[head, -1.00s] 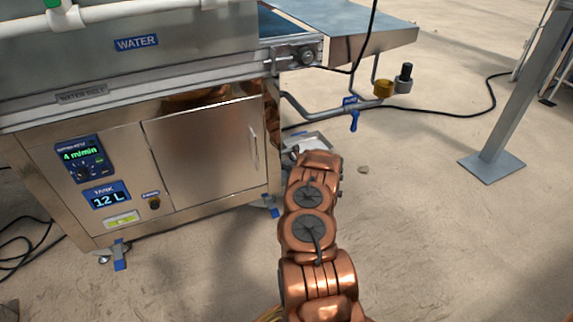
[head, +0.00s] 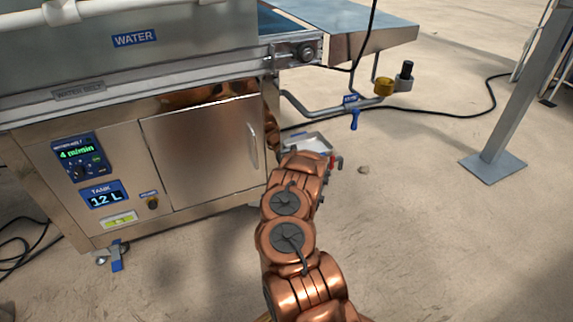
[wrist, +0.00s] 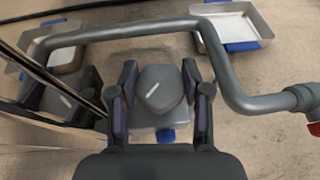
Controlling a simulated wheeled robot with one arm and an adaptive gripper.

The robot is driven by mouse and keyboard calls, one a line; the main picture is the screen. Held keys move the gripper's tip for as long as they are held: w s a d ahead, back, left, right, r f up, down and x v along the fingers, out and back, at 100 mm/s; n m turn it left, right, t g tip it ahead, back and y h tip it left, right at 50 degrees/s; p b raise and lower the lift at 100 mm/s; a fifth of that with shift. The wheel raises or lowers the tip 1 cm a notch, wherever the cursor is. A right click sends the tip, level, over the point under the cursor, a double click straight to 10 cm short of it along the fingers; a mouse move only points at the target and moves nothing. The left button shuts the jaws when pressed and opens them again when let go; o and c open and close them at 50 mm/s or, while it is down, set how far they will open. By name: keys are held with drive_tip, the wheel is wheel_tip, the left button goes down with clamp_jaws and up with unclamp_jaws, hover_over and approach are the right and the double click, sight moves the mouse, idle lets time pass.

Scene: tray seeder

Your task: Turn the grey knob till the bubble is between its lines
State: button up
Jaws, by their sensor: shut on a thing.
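The grey knob (wrist: 160,88), with a white line on its top, sits between the two fingers of my gripper (wrist: 160,84) in the wrist view. My gripper is shut on it, with one finger on each side. The white line is slanted. In the head view my arm hides the knob and fingers. A small yellow-green level vial (head: 119,222) is on the machine's lower front, below the tank display (head: 105,196). The bubble and its lines are too small to tell apart there.
A grey pipe (wrist: 125,33) bends close around my gripper, with a red-handled part (wrist: 313,129) at right. A metal tray (wrist: 236,27) lies beyond the pipe. The steel cabinet (head: 205,150) stands at left. Sandy floor at right is mostly clear.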

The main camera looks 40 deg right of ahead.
drive_tip(key=o, duration=0.9)
drive_tip(key=shift+s+d, duration=0.1)
drive_tip(key=shift+s, duration=0.05)
drive_tip(key=shift+v, duration=1)
drive_tip(key=shift+s+a+r, duration=0.2)
drive_tip(key=shift+a, duration=0.1)
drive_tip(key=shift+v, duration=2.6)
drive_tip(key=shift+s+d, duration=0.1)
